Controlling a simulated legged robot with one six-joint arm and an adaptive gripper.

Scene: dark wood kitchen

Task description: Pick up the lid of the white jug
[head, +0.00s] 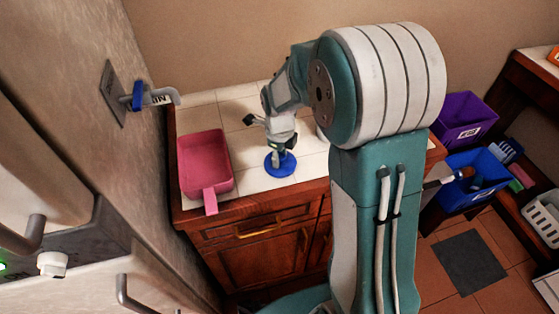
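A round blue lid (281,169) shows at the front of the white-tiled counter, right of the pink pan. My gripper (277,156) points down at the lid's middle, its fingertips at or just above it. The fingers are too small to tell whether they are open or shut on the lid. Whether the lid lies on the counter or is slightly raised is also unclear. A sliver of something white (321,133), possibly the jug, shows right of my gripper. My arm hides most of it.
A pink pan (205,161) sits on the counter's left, its handle over the front edge. A wall hook with a blue band (138,96) juts out at left. Purple (466,118) and blue (475,178) bins stand at right. Bare counter tiles (225,98) lie behind the pan.

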